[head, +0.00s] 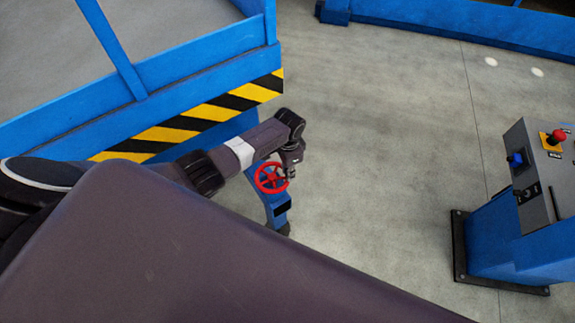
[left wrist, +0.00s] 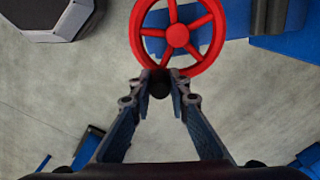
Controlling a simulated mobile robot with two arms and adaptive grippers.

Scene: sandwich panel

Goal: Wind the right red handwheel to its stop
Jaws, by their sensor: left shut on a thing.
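The red handwheel (head: 271,178) has several spokes and sits on a small blue stand (head: 279,208) near the middle of the head view. It also shows large at the top of the left wrist view (left wrist: 177,35). My left gripper (head: 290,171) is at the wheel's right side in the head view. In the left wrist view my left gripper (left wrist: 161,80) is shut on a dark round knob (left wrist: 160,88) at the near edge of the rim. Only this one handwheel is in view. My right gripper is not in view.
A blue frame with a yellow and black striped edge (head: 205,112) stands behind my left arm. A blue pedestal (head: 505,240) with a grey control panel and a red button (head: 557,136) is at the right. The concrete floor (head: 390,150) between them is clear.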

